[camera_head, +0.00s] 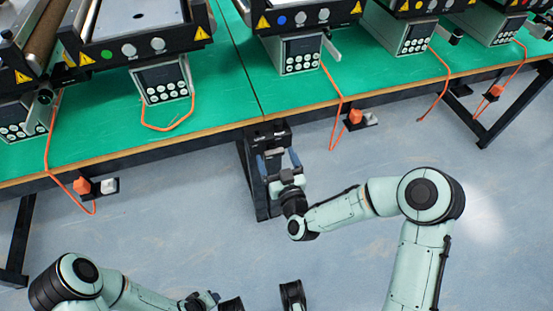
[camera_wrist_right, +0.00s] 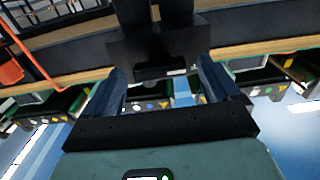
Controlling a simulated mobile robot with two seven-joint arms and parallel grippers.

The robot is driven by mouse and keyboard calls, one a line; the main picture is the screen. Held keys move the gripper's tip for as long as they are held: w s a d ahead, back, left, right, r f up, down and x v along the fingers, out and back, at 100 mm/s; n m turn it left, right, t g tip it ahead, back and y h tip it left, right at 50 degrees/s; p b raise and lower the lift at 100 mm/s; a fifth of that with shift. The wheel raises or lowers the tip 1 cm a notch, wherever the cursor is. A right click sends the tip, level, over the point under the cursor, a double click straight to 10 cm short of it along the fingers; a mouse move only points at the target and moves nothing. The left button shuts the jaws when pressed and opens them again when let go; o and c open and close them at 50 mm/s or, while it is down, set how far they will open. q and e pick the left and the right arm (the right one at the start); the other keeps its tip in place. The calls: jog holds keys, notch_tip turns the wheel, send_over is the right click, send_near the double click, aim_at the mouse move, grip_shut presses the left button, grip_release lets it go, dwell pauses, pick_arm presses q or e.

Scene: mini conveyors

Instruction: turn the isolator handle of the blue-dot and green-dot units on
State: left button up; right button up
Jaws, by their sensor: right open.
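The green-dot unit, with its green dot (camera_head: 107,55), stands at the left of the bench; its control box (camera_head: 162,82) hangs below. A narrow grey lever-like part shows at that box's right side. The blue-dot unit, with its blue dot (camera_head: 282,20), is at the centre; its control box (camera_head: 300,55) has a grey lever-like part (camera_head: 331,48) angled out at the right. I cannot tell either handle's setting. My right gripper (camera_head: 277,160) is open and empty, in front of the bench edge, below the blue-dot unit. My left wrist (camera_head: 195,301) is at the bottom; its fingers are unclear.
A black post (camera_head: 245,165) stands beside my right gripper; a dark bracket (camera_wrist_right: 160,50) fills the wrist view's top centre. Orange cables droop over the green bench's (camera_head: 215,95) front edge. Orange plugs (camera_head: 81,186) (camera_head: 354,117) hang under it. Floor in front is mostly clear.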

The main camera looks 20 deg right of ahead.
jog(key=shift+w, duration=0.15)
jog(key=c, duration=1.1)
jog(key=shift+o, duration=0.2)
